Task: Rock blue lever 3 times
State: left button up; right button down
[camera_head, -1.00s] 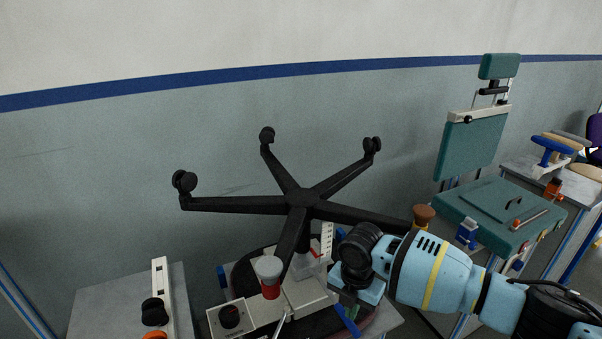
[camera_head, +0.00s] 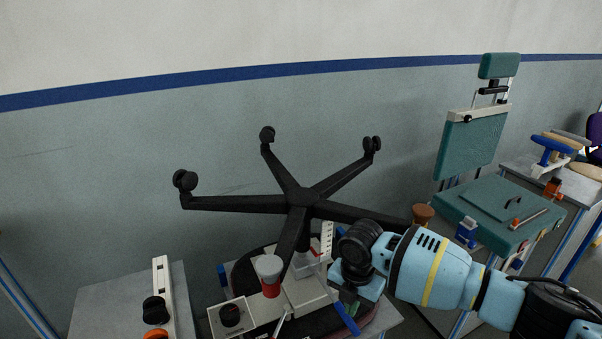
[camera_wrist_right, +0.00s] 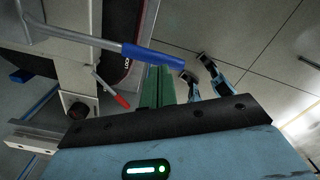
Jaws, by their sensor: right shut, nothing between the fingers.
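The blue lever, a blue grip on a grey bent rod, shows in the right wrist view (camera_wrist_right: 165,56). In the head view its blue end (camera_head: 347,319) shows below my right gripper (camera_head: 351,308), at the right side of the machine under the upturned chair base. The green fingers of my right gripper (camera_wrist_right: 158,80) are closed together with nothing between them. Their tips are right at the blue grip; I cannot tell if they touch it. My left gripper is not in view.
The black five-arm chair base (camera_head: 301,199) stands over the machine, close to my right wrist. A red and grey cup-shaped part (camera_head: 269,275) is on the machine. A green chair tester (camera_head: 500,215) stands at right.

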aim_at(349, 318)
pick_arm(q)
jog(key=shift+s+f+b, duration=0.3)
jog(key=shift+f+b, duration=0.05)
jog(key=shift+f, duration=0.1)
pick_arm(e)
jog(key=shift+f, duration=1)
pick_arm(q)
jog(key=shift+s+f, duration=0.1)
pick_arm(e)
jog(key=shift+f, duration=0.2)
